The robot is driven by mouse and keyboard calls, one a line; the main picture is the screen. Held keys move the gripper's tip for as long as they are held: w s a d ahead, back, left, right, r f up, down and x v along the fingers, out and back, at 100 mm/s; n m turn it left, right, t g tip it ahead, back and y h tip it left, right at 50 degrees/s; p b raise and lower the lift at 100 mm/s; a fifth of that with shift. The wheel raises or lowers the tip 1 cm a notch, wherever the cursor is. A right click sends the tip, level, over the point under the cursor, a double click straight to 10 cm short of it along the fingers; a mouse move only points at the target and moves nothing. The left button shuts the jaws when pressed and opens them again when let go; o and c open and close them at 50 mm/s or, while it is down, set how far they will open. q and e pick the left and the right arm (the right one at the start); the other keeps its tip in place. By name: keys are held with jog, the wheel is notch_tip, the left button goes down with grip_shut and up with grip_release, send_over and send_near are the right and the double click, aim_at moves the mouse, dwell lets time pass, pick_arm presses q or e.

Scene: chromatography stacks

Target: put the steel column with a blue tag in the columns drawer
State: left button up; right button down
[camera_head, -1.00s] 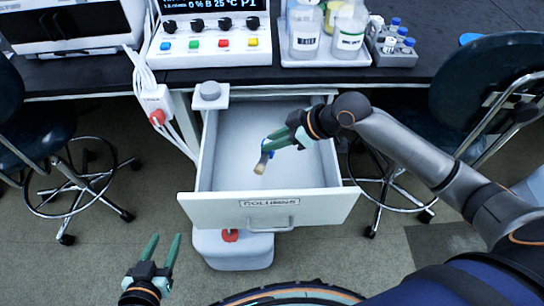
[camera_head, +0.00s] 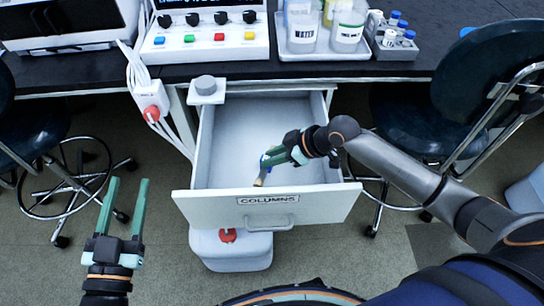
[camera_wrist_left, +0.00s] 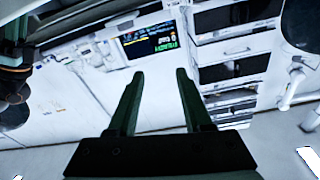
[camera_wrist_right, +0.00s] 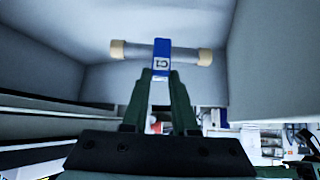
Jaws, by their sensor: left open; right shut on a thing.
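The steel column (camera_wrist_right: 185,54) has tan end caps and a blue tag (camera_wrist_right: 161,58) around its middle. In the right wrist view it lies crosswise at the fingertips of my right gripper (camera_wrist_right: 160,80), which is shut on it. In the head view my right gripper (camera_head: 278,157) holds the column (camera_head: 261,178) inside the open columns drawer (camera_head: 318,203); one tan end shows, and the rest is mostly hidden by the fingers. I cannot tell whether it touches the drawer floor. My left gripper (camera_head: 124,190) is open and empty, left of the drawer; its fingers also show in the left wrist view (camera_wrist_left: 158,85).
A grey knob on a white block (camera_head: 206,88) sits at the drawer's back left corner. A white container with a red cap (camera_head: 230,250) stands below the drawer front. Chairs (camera_head: 450,100) flank the drawer. The bench (camera_head: 400,66) holds instruments, bottles and a vial rack.

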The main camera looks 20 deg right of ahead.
pick_arm(q)
jog(key=shift+r+h, duration=0.3)
jog(key=shift+r, duration=0.2)
pick_arm(e)
jog(key=shift+f, duration=0.45)
jog(key=shift+f, duration=0.15)
pick_arm(q)
jog(key=shift+r+m+t, duration=0.3)
pick_arm(e)
jog(key=c, duration=0.7)
grip_release()
pick_arm(q)
jog(key=s+f+n+g+y+p, duration=0.1)
jog(key=f+g, duration=0.3)
jog(key=f, duration=0.5)
jog(key=s+f+n+g+y+p, duration=0.2)
jog(key=s+f+g, duration=0.2)
jog(key=f, duration=0.5)
jog(key=shift+s+a+f, duration=0.15)
jog(key=shift+s+f, duration=0.05)
jog(key=shift+f, duration=0.05)
pick_arm(e)
jog(key=v, duration=1.3)
jog(key=shift+w+a+r, duration=0.25)
jog(key=shift+a+r, duration=0.05)
jog(key=shift+r, duration=0.05)
